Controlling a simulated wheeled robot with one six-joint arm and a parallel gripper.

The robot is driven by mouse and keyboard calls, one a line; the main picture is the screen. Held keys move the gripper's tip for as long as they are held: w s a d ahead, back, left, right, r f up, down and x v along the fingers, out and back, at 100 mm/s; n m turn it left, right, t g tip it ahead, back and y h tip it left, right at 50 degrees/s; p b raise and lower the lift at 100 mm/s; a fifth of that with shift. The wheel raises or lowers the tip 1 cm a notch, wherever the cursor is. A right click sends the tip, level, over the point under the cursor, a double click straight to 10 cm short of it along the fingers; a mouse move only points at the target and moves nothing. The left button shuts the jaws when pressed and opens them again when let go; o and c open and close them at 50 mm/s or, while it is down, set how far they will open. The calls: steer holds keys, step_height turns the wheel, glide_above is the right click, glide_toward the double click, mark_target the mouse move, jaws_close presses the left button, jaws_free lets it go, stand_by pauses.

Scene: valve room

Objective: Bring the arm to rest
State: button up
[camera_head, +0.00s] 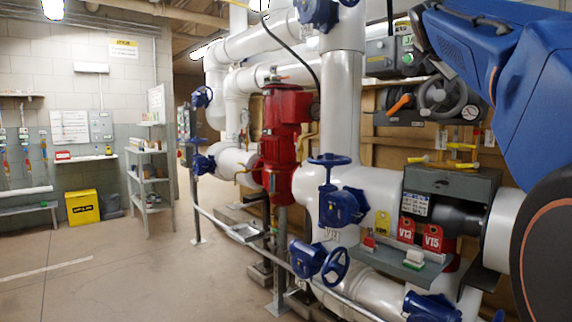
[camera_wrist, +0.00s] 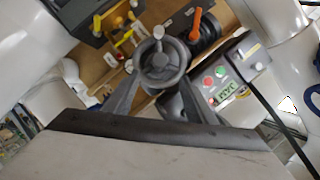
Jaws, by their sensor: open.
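My blue arm (camera_head: 490,60) reaches in from the upper right of the head view, with its forward end near the wall panel. My gripper (camera_wrist: 162,82) is open in the wrist view, its two dark fingers spread apart. A grey handwheel (camera_wrist: 160,66) shows at and beyond the fingertips, between them in the picture. I cannot tell whether the fingers touch it. The handwheel also shows in the head view (camera_head: 436,97), just below the arm. The fingers cannot be made out clearly in the head view.
A control box (camera_wrist: 232,75) with red and green buttons is close by, right of the fingers. An orange lever (camera_head: 400,103) and yellow-handled valves (camera_head: 462,147) are near the handwheel. Below are a grey shelf with red tags (camera_head: 432,237) and white pipes (camera_head: 375,185). The left floor is clear.

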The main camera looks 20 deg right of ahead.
steer(key=s+a+f+n+y, duration=0.1)
steer(key=a+f+n+y, duration=0.15)
steer(key=a+f, duration=0.6)
steer(key=s+a+f+n+g+y, duration=0.15)
steer(key=a+f+n, duration=0.3)
steer(key=f, duration=0.65)
steer(key=s+a+f+n+t+y, duration=0.1)
steer(key=a+f+n+y, duration=0.2)
steer(key=a+f, duration=0.55)
steer(key=s+a+f+n+g+y, duration=0.1)
steer(key=s+a+f+n, duration=0.2)
steer(key=f, duration=0.7)
steer(key=s+a+f+n+g+y, duration=0.2)
steer(key=s+a+f, duration=0.4)
steer(key=f, duration=0.5)
steer(key=s+a+f+n+g+y, duration=0.1)
steer(key=s+a+f+n, duration=0.3)
steer(key=s+f, duration=0.4)
step_height(320, 180, down, 3)
steer(key=shift+a+n, duration=0.35)
steer(key=shift+n, duration=0.15)
